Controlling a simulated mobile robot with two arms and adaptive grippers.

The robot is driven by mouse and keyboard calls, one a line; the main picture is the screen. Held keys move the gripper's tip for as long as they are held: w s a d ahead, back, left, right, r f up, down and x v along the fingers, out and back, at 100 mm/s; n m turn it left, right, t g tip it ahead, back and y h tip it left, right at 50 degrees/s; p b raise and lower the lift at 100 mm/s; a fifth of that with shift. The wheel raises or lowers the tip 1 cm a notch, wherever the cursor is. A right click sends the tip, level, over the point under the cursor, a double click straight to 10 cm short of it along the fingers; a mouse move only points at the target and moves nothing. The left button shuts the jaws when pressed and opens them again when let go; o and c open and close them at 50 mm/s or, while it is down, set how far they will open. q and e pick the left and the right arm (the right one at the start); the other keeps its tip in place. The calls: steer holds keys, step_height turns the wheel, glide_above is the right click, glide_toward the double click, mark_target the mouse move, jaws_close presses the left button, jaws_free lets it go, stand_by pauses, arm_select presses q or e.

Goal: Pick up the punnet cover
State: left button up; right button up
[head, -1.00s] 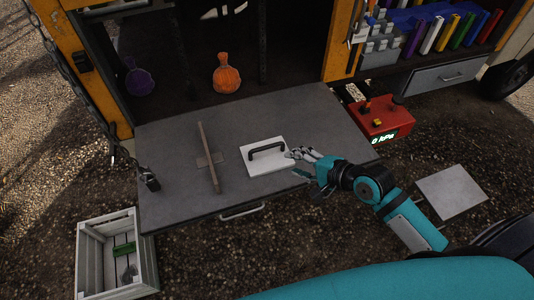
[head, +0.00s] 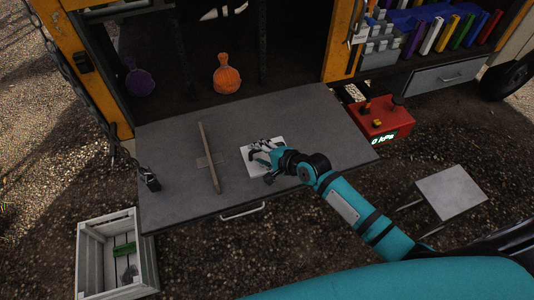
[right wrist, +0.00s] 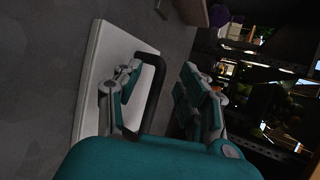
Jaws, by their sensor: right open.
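The punnet cover (head: 277,144) is a flat white plate with a dark handle, lying on the grey fold-down table. In the head view my right gripper (head: 262,153) is over it and hides the handle and much of the plate. In the right wrist view the white cover (right wrist: 88,75) shows with its black handle (right wrist: 153,85) standing up. There my right gripper (right wrist: 160,92) is open, with its teal fingers on either side of the handle. I cannot tell whether they touch it. My left gripper is not in view.
A brown wooden tool (head: 209,158) lies on the table (head: 180,185) left of the cover. An orange bottle (head: 227,76) and a purple bottle (head: 139,82) stand behind. A white crate (head: 85,260) is on the ground at lower left. A red device (head: 380,118) is at the table's right.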

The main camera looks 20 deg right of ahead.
steer(key=shift+x, duration=0.95)
steer(key=shift+c, duration=0.3)
jaws_close()
